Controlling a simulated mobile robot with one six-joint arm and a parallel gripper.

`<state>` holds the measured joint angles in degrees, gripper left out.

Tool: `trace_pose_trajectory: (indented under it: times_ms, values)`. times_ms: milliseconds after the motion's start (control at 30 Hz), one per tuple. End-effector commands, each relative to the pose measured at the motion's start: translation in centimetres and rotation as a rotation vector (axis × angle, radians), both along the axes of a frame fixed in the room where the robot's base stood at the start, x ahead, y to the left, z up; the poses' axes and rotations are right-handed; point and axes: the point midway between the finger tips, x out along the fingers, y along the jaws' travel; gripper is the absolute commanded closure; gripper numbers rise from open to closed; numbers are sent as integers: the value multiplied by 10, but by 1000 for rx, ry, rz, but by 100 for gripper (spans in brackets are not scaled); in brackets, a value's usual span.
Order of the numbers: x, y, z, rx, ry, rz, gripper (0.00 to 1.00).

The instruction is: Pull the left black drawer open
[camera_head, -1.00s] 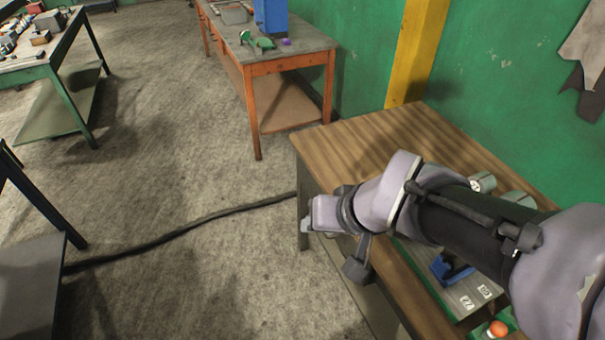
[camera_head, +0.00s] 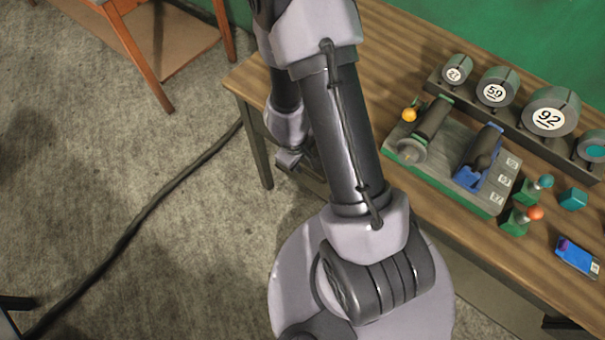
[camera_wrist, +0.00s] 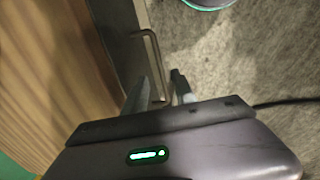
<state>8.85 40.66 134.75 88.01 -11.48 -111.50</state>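In the wrist view, a dark drawer front (camera_wrist: 118,28) shows edge-on below the wooden bench top, with a thin metal bar handle (camera_wrist: 153,55) standing out from it. My gripper (camera_wrist: 160,92) is open. One finger is on the drawer side of the handle and the other on the outer side, with the bar running between them. I cannot tell whether either finger touches the bar. In the head view my gripper (camera_head: 290,160) is beside the bench's near-left end, partly hidden by my arm. The drawer front is hidden there, and its amount of opening cannot be told.
The wooden bench (camera_head: 405,40) carries a tray (camera_head: 430,178) of tools, a rack of numbered cylinders (camera_head: 497,90), small green items and a blue device (camera_head: 577,257). An orange-legged table (camera_head: 150,70) stands behind. A dark cable (camera_head: 140,220) crosses the otherwise open floor.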

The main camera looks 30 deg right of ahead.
Motion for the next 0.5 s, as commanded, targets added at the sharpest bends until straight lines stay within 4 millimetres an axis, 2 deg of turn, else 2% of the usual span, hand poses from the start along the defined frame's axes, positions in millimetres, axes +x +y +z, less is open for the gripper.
trace_pose_trajectory:
  times_ms: [33, 167, 300, 500]
  values:
    - [1, -3, -26, 0, 0, -1, 68]
    - [3, -8, -50, 0, 0, -1, 68]
    - [4, -11, -62, 0, -1, 0, 68]
    - [5, -12, -65, 0, -1, -1, 68]
